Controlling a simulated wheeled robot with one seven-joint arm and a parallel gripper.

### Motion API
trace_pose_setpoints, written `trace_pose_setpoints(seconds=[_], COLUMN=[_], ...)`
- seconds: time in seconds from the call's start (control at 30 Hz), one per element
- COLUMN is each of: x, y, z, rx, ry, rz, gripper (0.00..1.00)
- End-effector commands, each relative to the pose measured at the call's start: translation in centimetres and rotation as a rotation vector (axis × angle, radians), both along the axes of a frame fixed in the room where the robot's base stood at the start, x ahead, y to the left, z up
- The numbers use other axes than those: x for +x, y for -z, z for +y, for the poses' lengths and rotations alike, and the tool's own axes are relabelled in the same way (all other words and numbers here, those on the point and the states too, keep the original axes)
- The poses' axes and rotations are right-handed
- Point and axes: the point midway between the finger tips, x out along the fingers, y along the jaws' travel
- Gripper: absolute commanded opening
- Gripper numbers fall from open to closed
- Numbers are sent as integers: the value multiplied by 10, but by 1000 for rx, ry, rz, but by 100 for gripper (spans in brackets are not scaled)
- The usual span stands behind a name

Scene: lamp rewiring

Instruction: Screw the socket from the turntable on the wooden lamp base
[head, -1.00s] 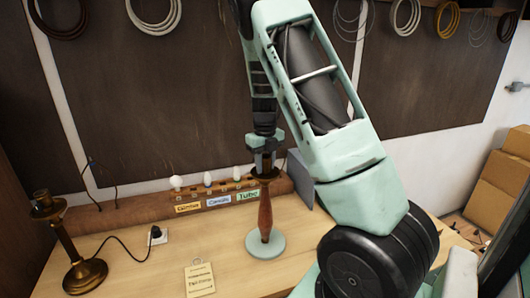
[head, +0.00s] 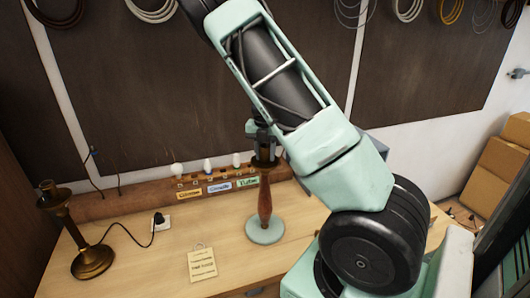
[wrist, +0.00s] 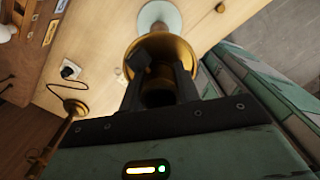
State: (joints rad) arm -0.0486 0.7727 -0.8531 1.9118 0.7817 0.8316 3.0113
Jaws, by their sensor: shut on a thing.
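The wooden lamp base (head: 265,203) stands upright on a pale green round disc (head: 265,232) on the workbench. A brass cup (head: 265,162) tops its stem. My gripper (head: 264,148) is at the top of the lamp, right over the cup. In the wrist view the two dark fingers of my gripper (wrist: 162,82) are shut on the dark socket (wrist: 158,97), with the brass cup (wrist: 160,45) around and beyond it. The fingers hide how the socket meets the stem, so I cannot tell how far it is threaded. I cannot single out a separate turntable.
A brass lamp (head: 70,230) with a cord to a white outlet (head: 158,222) stands at the left. A paper card (head: 202,264) lies in front. A rack with several bulbs and colored labels (head: 219,186) runs along the back. Boxes (head: 500,165) are stacked at the right.

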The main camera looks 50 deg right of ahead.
Motion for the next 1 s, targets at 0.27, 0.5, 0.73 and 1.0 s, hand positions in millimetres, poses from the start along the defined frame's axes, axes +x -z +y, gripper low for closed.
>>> trace_pose_setpoints(seconds=[0.27,0.5,0.73,1.0], x=[0,0,0,0], y=[0,0,0,0], z=[0,0,0,0], rx=[0,0,1,0], ry=[25,23,22,22], rz=[0,0,-1,0], gripper=[12,58,76,76])
